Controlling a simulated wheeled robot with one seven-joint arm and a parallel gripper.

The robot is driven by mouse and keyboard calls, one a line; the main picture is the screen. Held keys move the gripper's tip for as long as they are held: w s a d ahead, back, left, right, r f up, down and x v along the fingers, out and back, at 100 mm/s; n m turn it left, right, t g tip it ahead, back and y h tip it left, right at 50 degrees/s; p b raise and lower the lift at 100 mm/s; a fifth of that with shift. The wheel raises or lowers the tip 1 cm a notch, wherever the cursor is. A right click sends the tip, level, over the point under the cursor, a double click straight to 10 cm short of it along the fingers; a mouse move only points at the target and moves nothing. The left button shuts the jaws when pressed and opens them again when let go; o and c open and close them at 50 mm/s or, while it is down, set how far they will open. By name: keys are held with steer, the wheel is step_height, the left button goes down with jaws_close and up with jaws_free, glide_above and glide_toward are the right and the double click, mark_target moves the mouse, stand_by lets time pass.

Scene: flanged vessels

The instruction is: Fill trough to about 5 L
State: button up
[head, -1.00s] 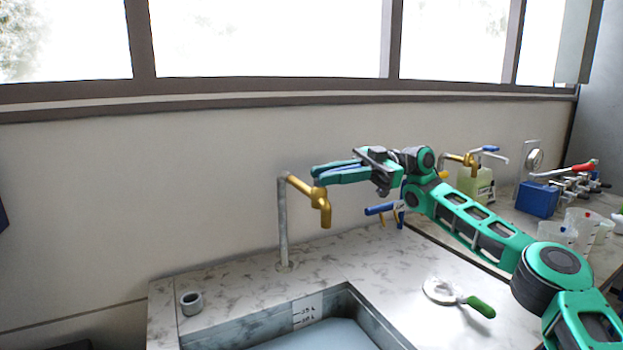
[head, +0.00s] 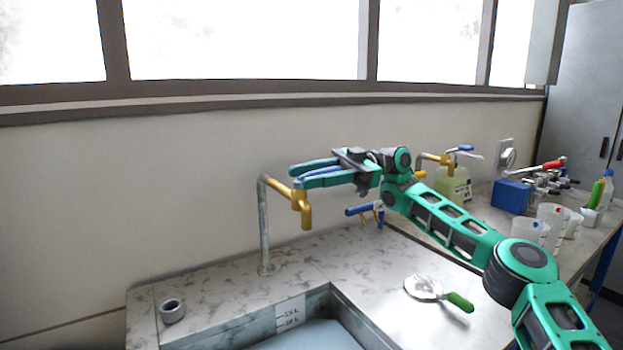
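The trough (head: 345,312) is a basin sunk in the marble-look counter, cut off by the bottom edge. Pale blue liquid (head: 312,337) stands in it, below the marks on its white scale label (head: 291,313); the lower marks are hidden. A tap with a grey pipe and brass spout (head: 303,205) rises behind the trough, its mouth above the counter's back part. My gripper (head: 293,176) is just above the spout, pointing left, its green fingers apart. A blue bar (head: 320,173), probably the tap's lever, shows between them; I cannot tell whether they touch it. No stream shows below the spout.
A blue lever (head: 360,209) with brass parts is below my gripper. A round metal tool with a green handle (head: 460,302) lies on the counter, and a grey ring (head: 172,310) at left. A second tap, bottle (head: 453,186), blue box (head: 511,196) and beakers stand right.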

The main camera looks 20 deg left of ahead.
steer(key=v, duration=1.1)
steer(key=shift+w, duration=0.2)
steer(key=shift+a, duration=0.15)
